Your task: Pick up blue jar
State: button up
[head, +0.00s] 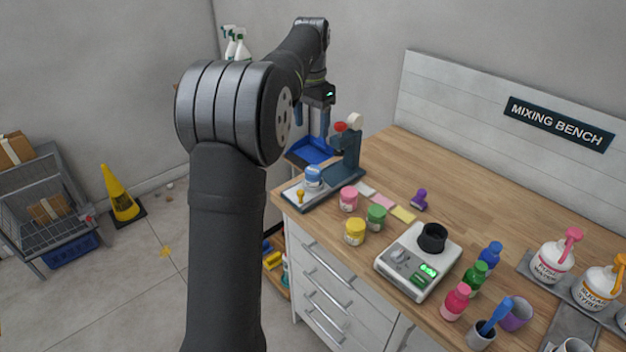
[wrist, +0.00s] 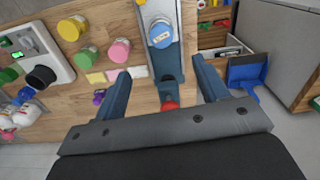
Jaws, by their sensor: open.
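The blue jar (head: 313,177), with a blue lid and a pale label, stands upright on the base of a dark press-like stand (head: 349,168) at the left end of the bench. It also shows in the wrist view (wrist: 160,34), seen from above at top centre. My gripper (head: 312,130) is open and empty, up beyond the stand in the head view. In the wrist view my two blue fingers (wrist: 160,70) are spread wide. The jar lies past their tips, roughly in line with the gap, and is not touched. The stand's upright and red knob show between the fingers.
Pink (head: 348,198), green (head: 376,217) and yellow (head: 355,231) jars stand right of the stand, near a white scale (head: 418,261). A small yellow-topped piece (head: 300,195) is on the stand's base. A blue dustpan (head: 308,150) is beyond the bench end.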

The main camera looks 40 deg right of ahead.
send_over(312, 170)
jog(key=f, duration=1)
jog(key=shift+s+a+f, duration=0.1)
jog(key=shift+a+f, duration=0.05)
jog(key=shift+a, duration=0.05)
jog(key=shift+d+f, duration=0.2)
jog(key=shift+f, duration=3.05)
jog(key=c, duration=1.2)
jog(key=shift+r, duration=0.1)
